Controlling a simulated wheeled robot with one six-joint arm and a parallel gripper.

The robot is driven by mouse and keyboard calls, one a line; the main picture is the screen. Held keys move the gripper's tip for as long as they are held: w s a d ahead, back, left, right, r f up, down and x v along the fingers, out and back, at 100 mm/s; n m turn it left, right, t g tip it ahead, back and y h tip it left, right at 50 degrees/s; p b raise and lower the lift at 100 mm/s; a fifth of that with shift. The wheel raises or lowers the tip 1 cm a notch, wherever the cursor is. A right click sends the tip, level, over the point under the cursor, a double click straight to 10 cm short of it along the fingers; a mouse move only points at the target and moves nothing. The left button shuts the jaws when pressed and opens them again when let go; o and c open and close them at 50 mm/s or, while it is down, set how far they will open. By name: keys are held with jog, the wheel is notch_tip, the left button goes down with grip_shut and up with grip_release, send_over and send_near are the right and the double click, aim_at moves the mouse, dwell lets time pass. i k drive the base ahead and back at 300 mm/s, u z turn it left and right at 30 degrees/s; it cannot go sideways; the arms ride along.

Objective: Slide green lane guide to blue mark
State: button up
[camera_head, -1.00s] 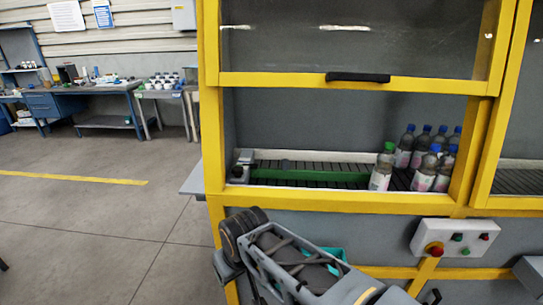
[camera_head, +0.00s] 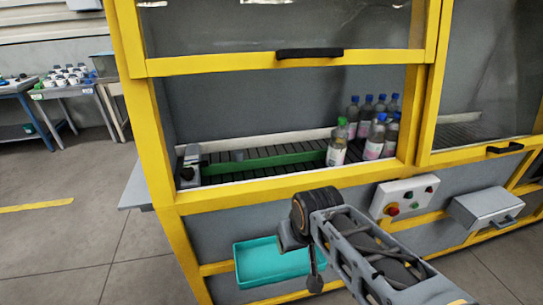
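The green lane guide (camera_head: 270,161) is a long low bar lying along the dark conveyor (camera_head: 225,174) inside the yellow-framed machine. Its left end is near a grey metal block (camera_head: 191,163), and its right end reaches close to a green-capped bottle (camera_head: 338,145). I cannot make out a blue mark on the conveyor; the only blue I see there is on bottle caps. My arm rises from the lower right in front of the machine, outside its opening. I cannot make out my gripper's fingers.
Several blue-capped bottles (camera_head: 375,137) stand at the conveyor's right. A yellow frame bar (camera_head: 290,185) edges the opening below, and a raised window with a black handle (camera_head: 309,53) hangs above. A control box (camera_head: 405,196) and a teal tray (camera_head: 268,262) are on the front.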

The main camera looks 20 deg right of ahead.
aim_at(239, 164)
jog(key=k, duration=0.5)
jog(key=u, duration=2.05)
jog(key=i, duration=1.2)
jog(key=z, duration=2)
jog(key=i, duration=0.5)
